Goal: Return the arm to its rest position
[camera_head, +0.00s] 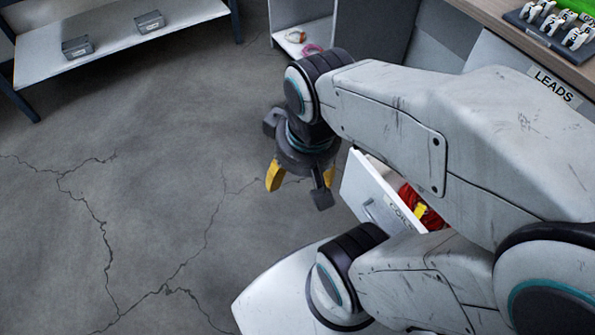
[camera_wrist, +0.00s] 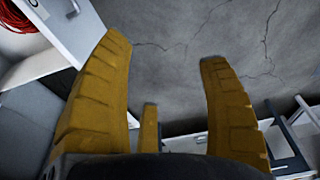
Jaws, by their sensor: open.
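My gripper (camera_head: 300,180) hangs from my bent arm over the bare floor in the head view, pointing down. Its yellow fingers also fill the wrist view (camera_wrist: 168,70), spread apart with nothing between them. An open drawer (camera_head: 362,196) stands just to the right of my gripper in the head view, and the two are apart. It holds red coiled cable (camera_head: 409,196) and a yellow item (camera_head: 420,210). My arm hides much of this drawer. The wrist view shows the drawer (camera_wrist: 84,32) at the upper left, with red cable (camera_wrist: 14,18) inside.
A low shelf (camera_head: 120,50) with two grey boxes (camera_head: 78,47) (camera_head: 150,21) stands at the upper left. A counter (camera_head: 540,40) with a dark tray (camera_head: 535,28) and a "LEADS" label (camera_head: 554,85) is at the upper right. The cracked floor (camera_head: 150,200) at left is clear.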

